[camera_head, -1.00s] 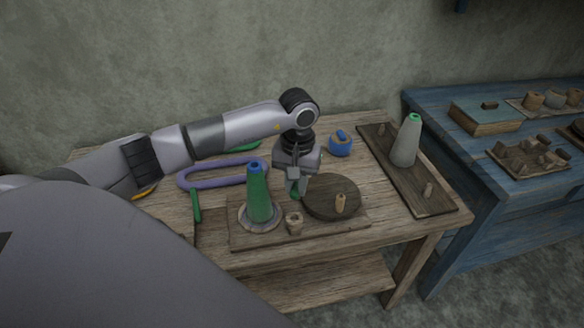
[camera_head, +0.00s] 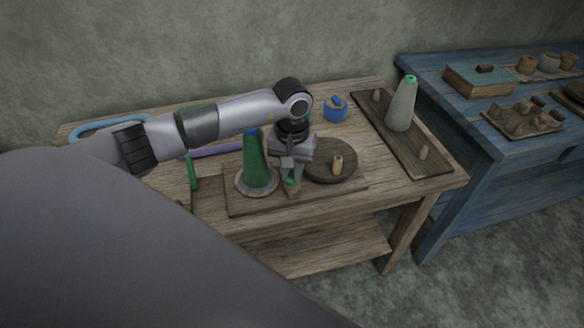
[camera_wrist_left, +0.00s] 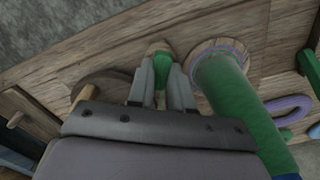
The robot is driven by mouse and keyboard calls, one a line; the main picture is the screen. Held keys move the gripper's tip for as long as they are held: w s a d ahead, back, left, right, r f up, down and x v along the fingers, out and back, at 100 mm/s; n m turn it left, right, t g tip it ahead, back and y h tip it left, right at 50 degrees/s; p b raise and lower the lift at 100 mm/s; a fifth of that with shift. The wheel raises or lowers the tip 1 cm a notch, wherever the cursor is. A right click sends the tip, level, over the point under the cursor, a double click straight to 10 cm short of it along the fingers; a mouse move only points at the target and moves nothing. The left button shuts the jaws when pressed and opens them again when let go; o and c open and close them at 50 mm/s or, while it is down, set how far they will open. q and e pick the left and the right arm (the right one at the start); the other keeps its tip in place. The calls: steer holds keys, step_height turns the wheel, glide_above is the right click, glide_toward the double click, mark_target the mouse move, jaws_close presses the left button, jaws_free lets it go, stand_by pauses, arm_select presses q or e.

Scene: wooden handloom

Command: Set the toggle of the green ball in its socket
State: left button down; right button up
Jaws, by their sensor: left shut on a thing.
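My left gripper (camera_head: 290,181) is shut on the green ball (camera_wrist_left: 163,64), which shows between the fingertips in the wrist view. In the head view only a small green part of it shows. The fingers point down at the small wooden socket (camera_head: 293,191) on the front board. In the wrist view the socket's pale rim (camera_wrist_left: 158,46) shows just past the ball. The ball is at or just above the socket; I cannot tell whether it is seated. My right gripper is not in view.
A green cone (camera_head: 254,163) stands close left of the gripper, on a round base. A dark disc (camera_head: 322,171) with a peg (camera_head: 337,164) lies close right. A grey cone (camera_head: 402,108) stands on a board further right.

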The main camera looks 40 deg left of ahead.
arm_select(q)
steer(key=shift+f, duration=0.15)
steer(key=c, duration=1)
jaws_free()
steer(key=shift+o, duration=0.2)
steer(key=shift+r, duration=3.6)
